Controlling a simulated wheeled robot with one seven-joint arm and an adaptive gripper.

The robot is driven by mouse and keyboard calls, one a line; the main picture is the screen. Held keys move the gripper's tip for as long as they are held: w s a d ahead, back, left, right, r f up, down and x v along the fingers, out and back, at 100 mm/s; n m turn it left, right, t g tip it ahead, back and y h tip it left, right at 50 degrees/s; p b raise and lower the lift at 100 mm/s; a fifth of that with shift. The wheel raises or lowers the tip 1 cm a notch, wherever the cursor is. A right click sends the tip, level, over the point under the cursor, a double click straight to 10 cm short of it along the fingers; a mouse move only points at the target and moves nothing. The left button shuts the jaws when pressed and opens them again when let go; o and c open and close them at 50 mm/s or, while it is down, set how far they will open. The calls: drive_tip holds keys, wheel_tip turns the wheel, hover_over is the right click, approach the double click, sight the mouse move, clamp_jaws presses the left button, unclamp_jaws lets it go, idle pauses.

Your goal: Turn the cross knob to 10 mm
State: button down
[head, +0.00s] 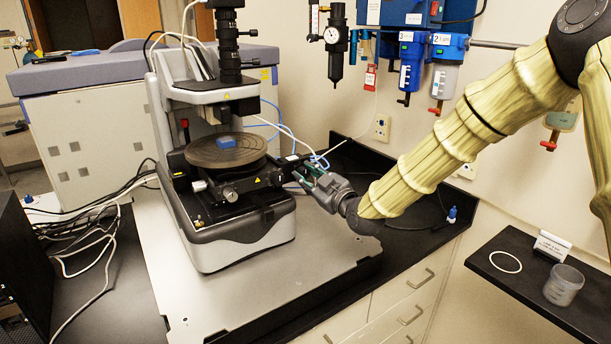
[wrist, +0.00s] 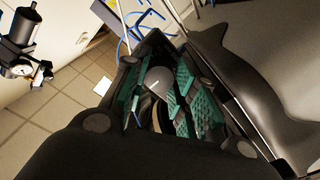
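The profiler's round stage (head: 200,150) carries a small blue block (head: 226,142). My gripper (head: 305,174) is at the right side of the stage base and hides what is there in the head view. In the wrist view, my gripper (wrist: 157,88) has its green-padded fingers spread apart. A round grey knob (wrist: 157,80) with a pale line on its face shows between them, probably the cross knob. A dark gap shows between the knob and the left pad; contact on the right side is unclear. No scale reading is legible.
The microscope column (head: 228,40) rises above the stage. A silver knob (head: 229,193) is on the stage front. Loose blue and white cables (head: 290,135) run behind my gripper. The metal base plate (head: 300,275) is clear at front right.

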drive_tip(key=m, duration=0.7)
drive_tip(key=shift+s+m, duration=0.1)
drive_tip(key=shift+m, duration=0.3)
drive_tip(key=shift+b, duration=0.3)
drive_tip(key=shift+f+m, duration=0.1)
drive_tip(key=shift+m, duration=0.3)
drive_tip(key=m+b, duration=0.1)
drive_tip(key=m, duration=0.3)
drive_tip(key=shift+f, duration=0.1)
drive_tip(key=m+b, duration=0.1)
drive_tip(key=m, duration=0.1)
drive_tip(key=shift+a+m, duration=0.1)
drive_tip(key=shift+m, duration=0.3)
drive_tip(key=shift+s, duration=0.1)
